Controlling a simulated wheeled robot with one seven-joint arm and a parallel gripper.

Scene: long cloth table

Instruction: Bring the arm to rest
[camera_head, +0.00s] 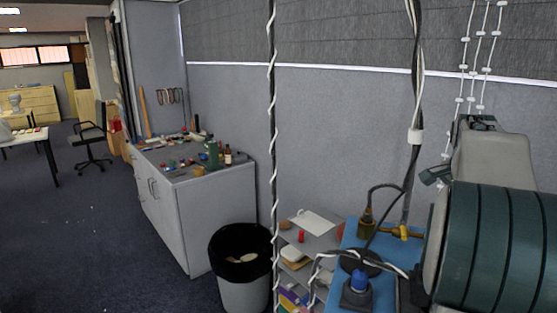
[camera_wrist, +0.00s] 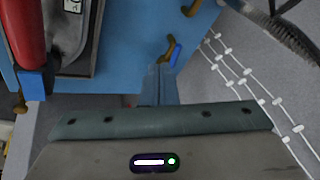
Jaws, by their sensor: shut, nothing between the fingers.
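In the wrist view, my gripper (camera_wrist: 160,72) shows as a narrow grey-blue piece beyond a teal strip and a grey housing with a small lit display. Its fingers are together with nothing between them. A blue surface (camera_wrist: 120,50) lies beyond it. In the head view, a large ribbed teal and grey body, which looks like part of my arm, fills the right edge close to the camera. My gripper cannot be made out there.
A blue-topped bench (camera_head: 375,236) with fittings and cables stands beside the teal body. Shelves (camera_head: 325,238), a black-rimmed bin (camera_head: 243,293) and a grey cabinet (camera_head: 190,215) are to its left. A wrapped cable (camera_head: 272,130) hangs in front. Open floor (camera_head: 80,240) lies at left.

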